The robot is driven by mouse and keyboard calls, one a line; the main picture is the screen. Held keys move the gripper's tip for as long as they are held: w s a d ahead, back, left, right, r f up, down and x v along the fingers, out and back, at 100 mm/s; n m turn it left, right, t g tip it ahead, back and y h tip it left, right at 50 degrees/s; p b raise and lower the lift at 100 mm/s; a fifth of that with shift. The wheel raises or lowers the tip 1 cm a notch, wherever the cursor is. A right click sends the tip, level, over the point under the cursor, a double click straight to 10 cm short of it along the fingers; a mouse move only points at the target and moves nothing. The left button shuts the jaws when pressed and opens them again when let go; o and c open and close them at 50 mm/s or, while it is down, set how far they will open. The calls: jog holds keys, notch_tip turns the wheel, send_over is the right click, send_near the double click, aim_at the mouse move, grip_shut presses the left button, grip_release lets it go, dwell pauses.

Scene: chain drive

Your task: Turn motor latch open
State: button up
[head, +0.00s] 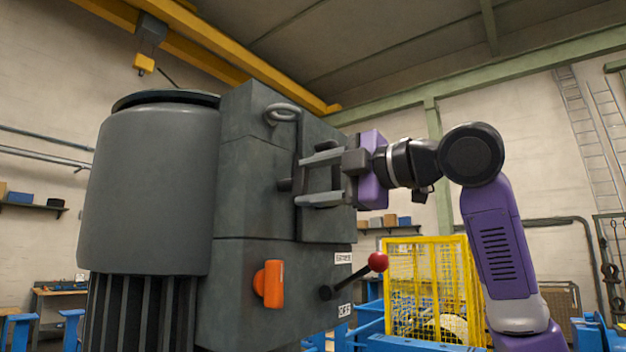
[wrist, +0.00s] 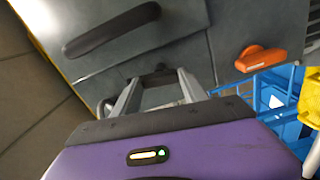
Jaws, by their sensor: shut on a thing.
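The large grey motor (head: 150,185) stands at the left of the head view, joined to a dark grey housing (head: 250,215). My gripper (head: 301,181) is at the housing's front face, fingers pointing left. A dark knob-like part (head: 285,185), which looks like the motor latch, shows just past the fingertips. In the wrist view my gripper (wrist: 158,84) has its two grey fingers on either side of a small dark piece (wrist: 158,76), and is shut on it. The fingers hide much of this part, so its angle is unclear.
An orange knob (head: 270,284) and a red-balled lever (head: 377,262) sit on the housing below my gripper. A metal ring (head: 283,113) is above it. A long dark bar (wrist: 110,30) lies on a grey face. A yellow cage (head: 430,285) stands behind.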

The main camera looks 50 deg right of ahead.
jog(key=shift+f+n, duration=0.1)
jog(key=shift+n, duration=0.6)
jog(key=o, duration=1.4)
jog(key=s+b, duration=0.2)
jog(key=s, duration=0.5)
jog(key=shift+s+d, duration=0.1)
jog(key=shift+s, duration=0.3)
